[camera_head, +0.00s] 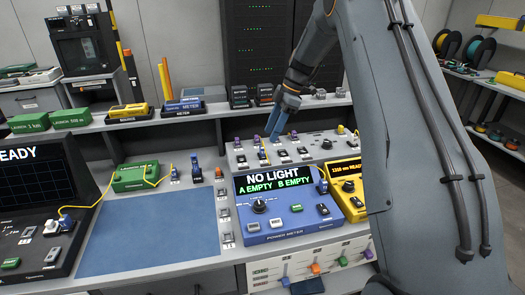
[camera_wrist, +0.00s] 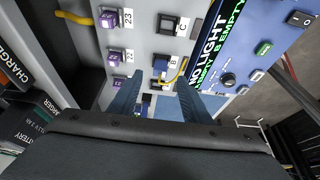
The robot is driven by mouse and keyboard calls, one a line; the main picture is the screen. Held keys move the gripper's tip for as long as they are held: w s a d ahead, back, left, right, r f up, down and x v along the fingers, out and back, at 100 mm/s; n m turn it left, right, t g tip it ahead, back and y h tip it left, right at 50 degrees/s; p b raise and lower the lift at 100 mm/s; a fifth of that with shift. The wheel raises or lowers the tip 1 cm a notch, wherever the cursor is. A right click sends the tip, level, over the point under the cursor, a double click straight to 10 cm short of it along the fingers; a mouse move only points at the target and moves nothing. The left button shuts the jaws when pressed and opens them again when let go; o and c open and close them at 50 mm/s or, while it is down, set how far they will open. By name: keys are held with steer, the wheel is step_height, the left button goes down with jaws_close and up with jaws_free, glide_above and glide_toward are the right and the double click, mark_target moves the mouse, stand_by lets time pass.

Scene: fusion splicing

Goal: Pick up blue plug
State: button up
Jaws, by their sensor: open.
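My gripper (camera_head: 273,136) is open above the grey patch panel (camera_head: 330,152) at the back of the bench. In the wrist view my gripper (camera_wrist: 159,78) shows as two blue fingers pointing at the panel (camera_wrist: 143,42). A small blue plug (camera_wrist: 160,64) stands on the panel close to the fingertips, roughly between them, with nothing clamped. A darker blue piece (camera_wrist: 147,100) shows lower between the fingers. Contact with any plug cannot be told.
Several purple plugs (camera_wrist: 109,19) line the panel's left side in the wrist view. A yellow cable (camera_wrist: 178,72) curves beside the right finger. The blue power meter (camera_head: 275,205) reads NO LIGHT and stands in front of the panel. A blue mat (camera_head: 150,225) lies clear to the left.

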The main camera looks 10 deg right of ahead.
mark_target(264, 147)
steer(key=shift+p+x, duration=1.75)
steer(key=shift+x, duration=1.7)
steer(key=shift+a+r, duration=0.1)
steer(key=shift+a, duration=0.1)
steer(key=shift+c, duration=0.2)
jaws_close()
